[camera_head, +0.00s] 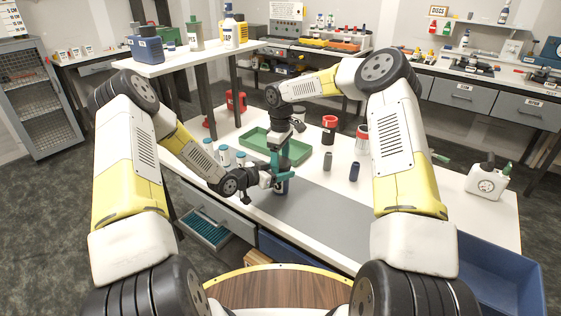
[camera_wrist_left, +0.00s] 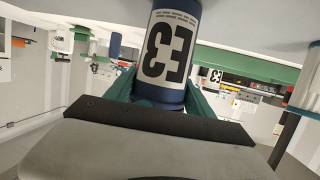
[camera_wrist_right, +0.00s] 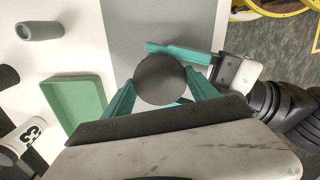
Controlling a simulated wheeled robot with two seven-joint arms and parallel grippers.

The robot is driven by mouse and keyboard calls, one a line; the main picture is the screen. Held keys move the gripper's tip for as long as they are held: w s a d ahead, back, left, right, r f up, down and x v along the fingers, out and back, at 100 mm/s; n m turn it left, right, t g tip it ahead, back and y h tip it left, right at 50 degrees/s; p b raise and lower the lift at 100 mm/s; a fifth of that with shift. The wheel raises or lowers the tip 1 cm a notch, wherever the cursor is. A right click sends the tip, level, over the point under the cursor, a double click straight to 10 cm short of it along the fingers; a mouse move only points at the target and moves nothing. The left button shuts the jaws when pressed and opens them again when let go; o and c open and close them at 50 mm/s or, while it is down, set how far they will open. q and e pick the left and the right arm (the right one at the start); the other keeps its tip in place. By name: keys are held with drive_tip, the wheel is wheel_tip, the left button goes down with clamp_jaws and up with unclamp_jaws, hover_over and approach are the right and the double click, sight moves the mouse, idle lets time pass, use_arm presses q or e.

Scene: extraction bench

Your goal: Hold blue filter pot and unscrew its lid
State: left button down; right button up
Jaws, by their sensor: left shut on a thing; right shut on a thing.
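The blue filter pot (camera_wrist_left: 145,92) carries a white label reading E3, which looks upside down in the left wrist view. In the head view the pot (camera_head: 282,187) is mostly hidden by my grippers, above the grey mat. My left gripper (camera_wrist_left: 162,95) is shut on the pot's body, with a teal finger on each side; it comes in from the left in the head view (camera_head: 276,180). The round dark grey lid (camera_wrist_right: 160,80) shows from above in the right wrist view. My right gripper (camera_wrist_right: 163,88) is shut around the lid, above my left gripper.
A green tray (camera_head: 257,139) lies behind the grippers. Blue-capped jars (camera_head: 224,155) stand left. The grey mat (camera_head: 325,215) in front is clear.

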drive_tip(key=o, duration=1.5)
drive_tip(key=shift+o, duration=0.2)
drive_tip(key=shift+r, duration=2.3)
use_arm(q)
drive_tip(key=shift+c, duration=1.4)
unclamp_jaws()
